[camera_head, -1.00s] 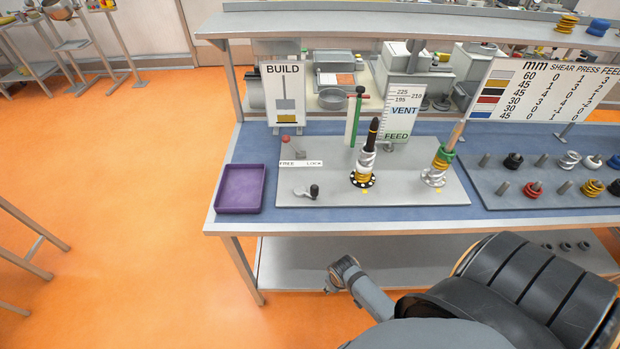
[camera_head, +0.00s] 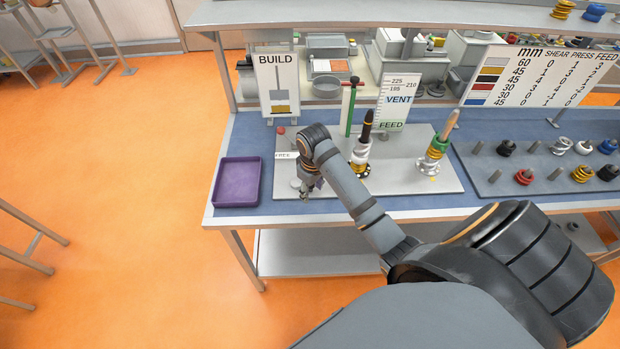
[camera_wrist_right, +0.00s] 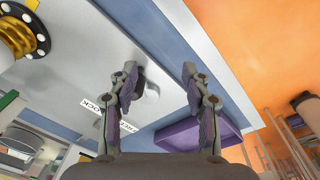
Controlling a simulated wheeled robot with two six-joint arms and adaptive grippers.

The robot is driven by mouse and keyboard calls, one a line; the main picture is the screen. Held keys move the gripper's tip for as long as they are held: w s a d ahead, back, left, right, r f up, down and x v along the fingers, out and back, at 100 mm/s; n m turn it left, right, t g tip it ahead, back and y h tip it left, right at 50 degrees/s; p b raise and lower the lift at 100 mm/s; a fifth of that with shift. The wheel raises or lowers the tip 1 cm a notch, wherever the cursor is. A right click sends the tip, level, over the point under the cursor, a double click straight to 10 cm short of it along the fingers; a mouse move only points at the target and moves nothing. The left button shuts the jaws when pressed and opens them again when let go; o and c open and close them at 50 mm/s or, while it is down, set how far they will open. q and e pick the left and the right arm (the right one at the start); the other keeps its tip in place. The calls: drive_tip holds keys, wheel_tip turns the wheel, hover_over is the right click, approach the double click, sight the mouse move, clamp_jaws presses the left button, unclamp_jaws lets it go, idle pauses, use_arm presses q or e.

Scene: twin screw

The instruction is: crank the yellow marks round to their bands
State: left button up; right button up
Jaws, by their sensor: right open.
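A grey plate (camera_head: 400,184) on the bench carries two screw posts. The left post (camera_head: 363,142) has a dark tip, white and yellow coils, and a white-dotted black disc at its foot, partly behind my arm. The right post (camera_head: 438,145) has a wooden tip and green, white and yellow coils. My left gripper is out of view.
A purple tray (camera_head: 238,204) sits left of the plate. A FREE/LOCK label and red knob (camera_head: 281,131) are behind my gripper. A BUILD sign (camera_head: 278,60), a VENT/FEED scale (camera_head: 397,98) and a green post (camera_head: 348,110) stand behind. A pegged board (camera_head: 540,165) lies right.

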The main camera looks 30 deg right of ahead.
drive_tip(key=shift+g, duration=0.4)
drive_tip(key=w+d+r, duration=0.1)
drive_tip(key=r, duration=0.1)
drive_tip(key=w+r, duration=0.2)
drive_tip(key=w+d+r, duration=0.1)
drive_tip(key=w+r, duration=0.1)
drive_tip(key=shift+w+d, duration=0.1)
drive_tip(key=shift+d, duration=0.25)
drive_tip(key=shift+f+b, duration=0.3)
wheel_tip(320, 180, down, 10)
drive_tip(key=b, duration=1)
drive_tip(key=shift+r, duration=0.1)
clamp_jaws()
